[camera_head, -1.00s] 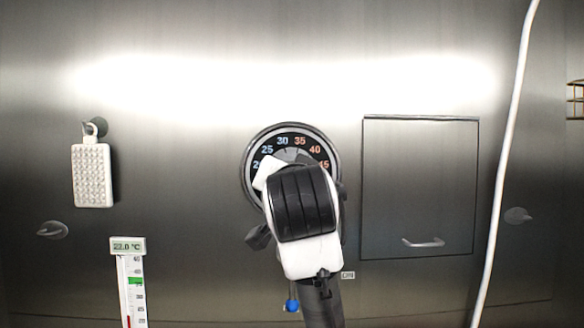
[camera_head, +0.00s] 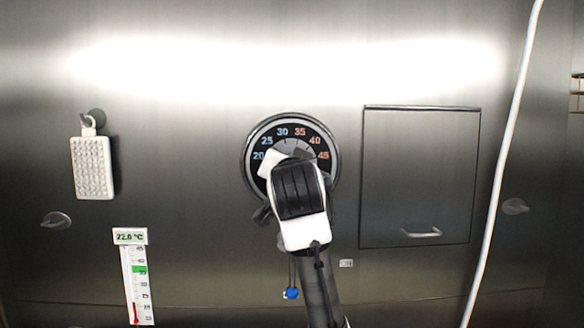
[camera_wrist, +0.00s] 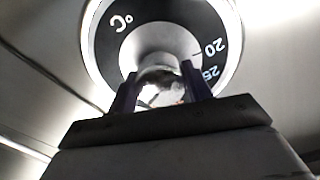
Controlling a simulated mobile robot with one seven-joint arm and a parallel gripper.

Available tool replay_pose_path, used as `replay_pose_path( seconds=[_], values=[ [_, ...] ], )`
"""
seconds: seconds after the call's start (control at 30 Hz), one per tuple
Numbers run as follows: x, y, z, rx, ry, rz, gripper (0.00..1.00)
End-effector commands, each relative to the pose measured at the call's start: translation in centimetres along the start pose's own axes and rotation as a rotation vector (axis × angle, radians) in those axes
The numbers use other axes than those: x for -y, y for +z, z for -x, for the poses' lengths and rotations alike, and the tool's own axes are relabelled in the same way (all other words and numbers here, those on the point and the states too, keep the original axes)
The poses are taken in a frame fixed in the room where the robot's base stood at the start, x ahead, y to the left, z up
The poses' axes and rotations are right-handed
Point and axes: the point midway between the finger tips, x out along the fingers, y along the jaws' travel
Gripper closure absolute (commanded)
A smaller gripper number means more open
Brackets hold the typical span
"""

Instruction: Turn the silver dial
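The silver dial is a round silver knob (camera_wrist: 160,77) in the middle of a black temperature scale (camera_head: 268,141) with a chrome rim, set in the steel wall. The scale is marked from 20 up to 45, with blue and orange numbers. In the head view my white and black wrist covers the knob and the lower part of the scale. In the wrist view my gripper (camera_wrist: 161,88) points at the knob, its two dark fingers apart, one on each side of it. I cannot tell whether the fingertips touch the knob.
A closed steel hatch (camera_head: 420,170) is right of the dial. A white hose (camera_head: 500,165) hangs farther right. A white brush (camera_head: 92,168) hangs at left, above a thermometer (camera_head: 136,280) reading 22.0 °C. A blue ball (camera_head: 291,293) hangs below the dial.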

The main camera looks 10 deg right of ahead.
Motion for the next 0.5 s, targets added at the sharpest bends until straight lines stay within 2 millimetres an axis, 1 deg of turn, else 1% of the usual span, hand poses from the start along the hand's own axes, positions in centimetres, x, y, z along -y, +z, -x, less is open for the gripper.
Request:
replay_pose_path(
  seconds=[0.03,0.17,0.37,0.5],
  values=[
    [0.01,-0.02,0.02,0.000,0.000,0.000,0.57],
    [0.01,-0.02,0.02,0.000,0.000,0.000,0.74],
    [0.00,-0.01,0.03,0.000,0.000,0.011,0.74],
    [-0.02,0.01,0.03,-0.001,0.000,0.049,0.74]
  ],
)
